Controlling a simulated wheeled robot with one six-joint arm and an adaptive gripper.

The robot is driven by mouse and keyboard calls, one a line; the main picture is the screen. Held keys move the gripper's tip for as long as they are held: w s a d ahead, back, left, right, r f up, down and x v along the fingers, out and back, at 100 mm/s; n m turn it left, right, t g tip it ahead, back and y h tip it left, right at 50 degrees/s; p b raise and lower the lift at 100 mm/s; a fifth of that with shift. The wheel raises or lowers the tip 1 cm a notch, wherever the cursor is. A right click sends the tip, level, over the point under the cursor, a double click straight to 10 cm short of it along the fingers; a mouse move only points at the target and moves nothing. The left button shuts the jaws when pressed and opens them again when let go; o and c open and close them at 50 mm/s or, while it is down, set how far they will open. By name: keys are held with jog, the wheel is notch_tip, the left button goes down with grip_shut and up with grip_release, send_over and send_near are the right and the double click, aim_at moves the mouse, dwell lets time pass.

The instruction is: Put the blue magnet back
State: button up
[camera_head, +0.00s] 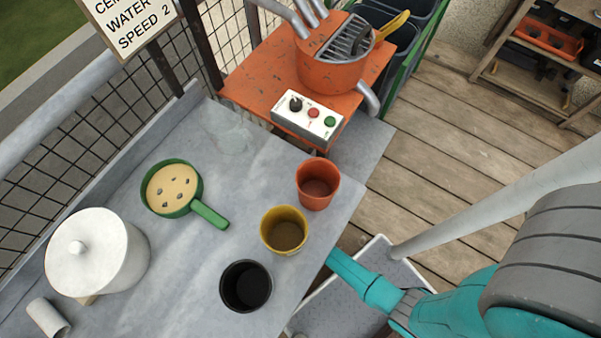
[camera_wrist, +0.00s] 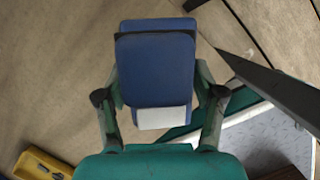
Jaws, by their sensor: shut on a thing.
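The blue magnet (camera_wrist: 155,75) is a blue block with a dark band near its top and a white piece at its lower end. It fills the middle of the wrist view. My gripper (camera_wrist: 157,90) is shut on it, with one finger on each side. The magnet hides what lies directly behind it. In the head view, neither the magnet nor my gripper's fingers can be seen; only my teal arm shows, at the lower right beside the table edge.
The grey table (camera_head: 240,150) bears orange (camera_head: 317,197), yellow (camera_head: 270,238) and black (camera_head: 233,300) cups, a green pan (camera_head: 212,214) and a white lidded pot (camera_head: 105,255). A grey tray (camera_wrist: 262,128) and dark bar (camera_wrist: 265,78) lie right of the magnet; a yellow object (camera_wrist: 35,165) is lower left.

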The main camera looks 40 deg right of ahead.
jog(key=shift+f, duration=1.75)
jog(key=shift+a+f, duration=0.1)
jog(key=shift+f, duration=0.05)
jog(key=o, duration=1.6)
jog(key=shift+o, duration=0.2)
jog(key=v, duration=1.2)
jog(key=shift+s, duration=0.1)
